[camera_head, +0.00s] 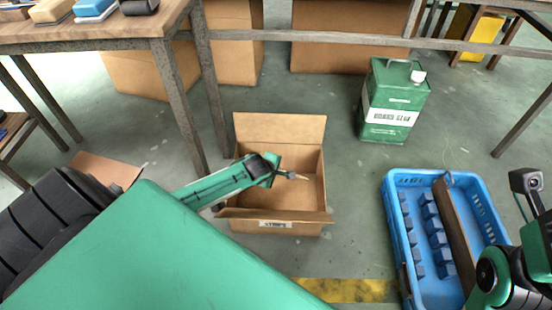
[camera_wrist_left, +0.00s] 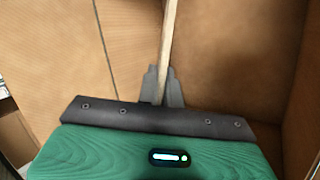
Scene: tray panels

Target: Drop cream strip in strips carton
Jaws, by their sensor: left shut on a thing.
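The strips carton (camera_head: 270,224) is an open brown cardboard box on the floor, its flaps spread and a label on its front. My left gripper (camera_head: 288,175) reaches over its opening from the left. In the left wrist view the gripper (camera_wrist_left: 165,88) is shut on the thin cream strip (camera_wrist_left: 170,35), which points away from the fingers. Carton walls fill the background there. The strip's far end is cut off by the frame edge. My right arm shows at the right edge in the head view, but its fingers cannot be seen.
A blue tray (camera_head: 398,240) with several blue blocks and a brown bar lies to the right. A green can (camera_head: 392,105) stands behind the carton. A wooden table (camera_head: 90,30) is at the upper left. Cardboard boxes stand at the back. Floor between carton and tray is clear.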

